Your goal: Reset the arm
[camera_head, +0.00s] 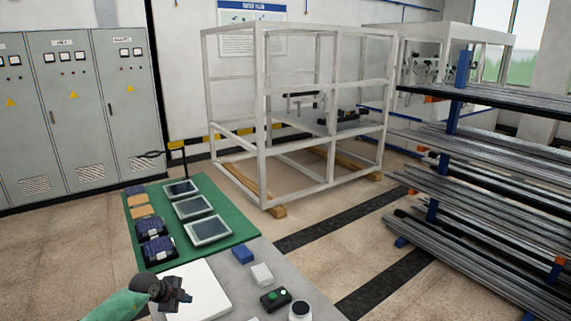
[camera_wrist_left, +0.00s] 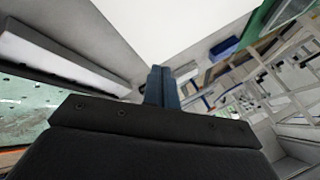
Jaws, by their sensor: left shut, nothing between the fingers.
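My left gripper (camera_head: 181,295) comes in from the lower left of the head view on a green arm. It is over the white panel (camera_head: 205,296) at the near end of the bench. In the left wrist view its fingers (camera_wrist_left: 160,85) are together with nothing between them, and the white panel (camera_wrist_left: 170,28) fills the upper middle. I cannot tell how high the gripper is above the panel. My right gripper is not in view.
A green mat (camera_head: 222,243) holds tablets and dark blue parts. A blue block (camera_head: 243,255), a white block (camera_head: 261,274) and a green-button box (camera_head: 275,298) lie right of the panel. A white frame (camera_head: 262,150) and a bar rack (camera_head: 460,185) stand beyond.

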